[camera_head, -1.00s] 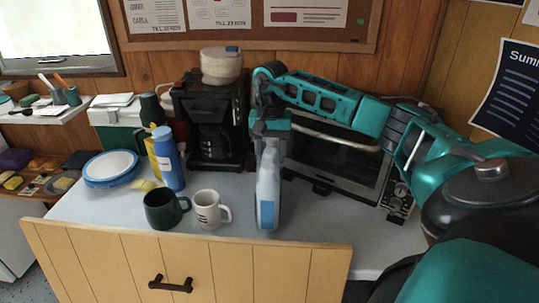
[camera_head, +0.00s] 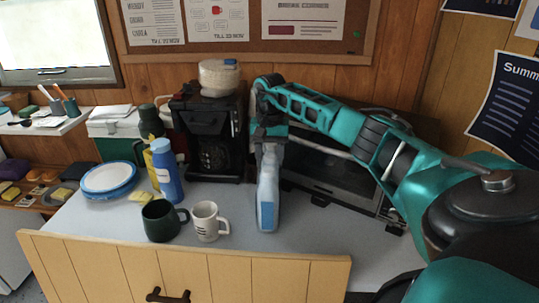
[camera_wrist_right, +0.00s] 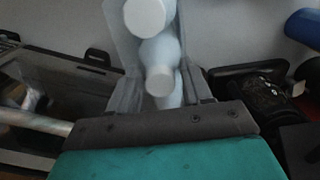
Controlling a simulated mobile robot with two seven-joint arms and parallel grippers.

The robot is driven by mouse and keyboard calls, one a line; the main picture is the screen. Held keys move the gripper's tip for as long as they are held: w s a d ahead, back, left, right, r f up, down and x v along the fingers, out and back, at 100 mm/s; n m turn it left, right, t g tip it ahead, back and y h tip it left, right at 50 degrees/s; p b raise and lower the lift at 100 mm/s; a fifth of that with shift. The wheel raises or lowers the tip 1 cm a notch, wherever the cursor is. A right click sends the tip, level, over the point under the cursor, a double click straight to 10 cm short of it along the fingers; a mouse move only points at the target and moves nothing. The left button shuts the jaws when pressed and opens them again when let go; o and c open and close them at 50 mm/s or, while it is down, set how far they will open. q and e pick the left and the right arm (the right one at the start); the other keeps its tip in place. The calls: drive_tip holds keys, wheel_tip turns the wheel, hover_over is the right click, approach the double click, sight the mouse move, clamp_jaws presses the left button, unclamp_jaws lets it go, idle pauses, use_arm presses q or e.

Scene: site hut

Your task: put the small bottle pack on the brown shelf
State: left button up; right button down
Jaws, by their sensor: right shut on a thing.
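The small bottle pack (camera_head: 267,200), pale clear wrap with a light blue patch, hangs upright below my right gripper (camera_head: 268,142). That gripper is shut on its top. In the right wrist view the pack (camera_wrist_right: 163,55) shows white bottle caps between the fingers (camera_wrist_right: 160,95). Whether its base touches the counter is hard to tell. The brown shelf (camera_head: 22,205) is at the far left, below a white shelf, and holds several small items. My left gripper is not in view.
On the counter (camera_head: 110,222) stand a dark green mug (camera_head: 160,222), a white mug (camera_head: 207,222), a blue bottle (camera_head: 167,175), blue-rimmed plates (camera_head: 107,178) and a coffee maker (camera_head: 212,140). A toaster oven (camera_head: 325,172) is behind my right arm. The white shelf (camera_head: 45,127) overhangs the brown one.

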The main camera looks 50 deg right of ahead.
drive_tip(key=shift+w+r, duration=0.1)
drive_tip(key=c, duration=0.9)
unclamp_jaws()
drive_tip(key=shift+f, duration=0.2)
drive_tip(key=o, duration=0.4)
drive_tip(key=shift+r, duration=0.1)
drive_tip(key=shift+o, duration=0.2)
